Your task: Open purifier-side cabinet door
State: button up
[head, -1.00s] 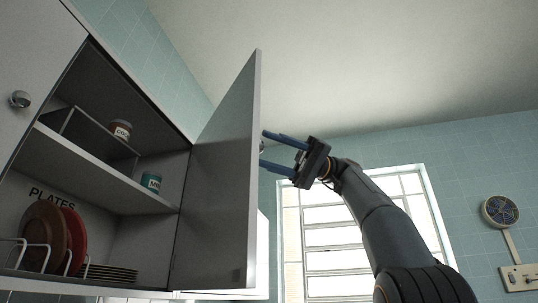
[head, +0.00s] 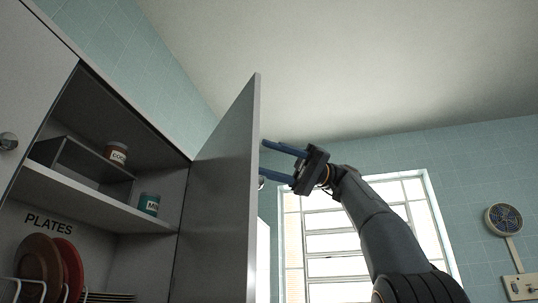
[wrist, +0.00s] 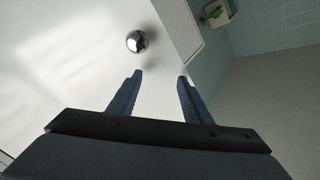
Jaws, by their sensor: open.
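The cabinet door (head: 216,185) stands swung wide open, showing the shelves inside. In the wrist view the pale face of a door (wrist: 75,60) fills the left side, with a round shiny knob (wrist: 136,41) beyond the left fingertip. In the head view part of the knob (head: 261,183) shows just past the door's edge. My gripper (head: 264,161) is open and empty on the right side of the door, its blue fingers pointing at it. In the wrist view my fingers (wrist: 160,75) are apart, with the knob outside them.
Inside the cabinet are cans (head: 149,204), a small rack (head: 85,165) and plates (head: 40,262) under a PLATES label. A closed door with a knob (head: 8,141) is at the left. A window (head: 330,240) and wall fan (head: 504,219) are to the right.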

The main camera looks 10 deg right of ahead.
jog(key=shift+r+p, duration=1.7)
jog(key=shift+p, duration=0.25)
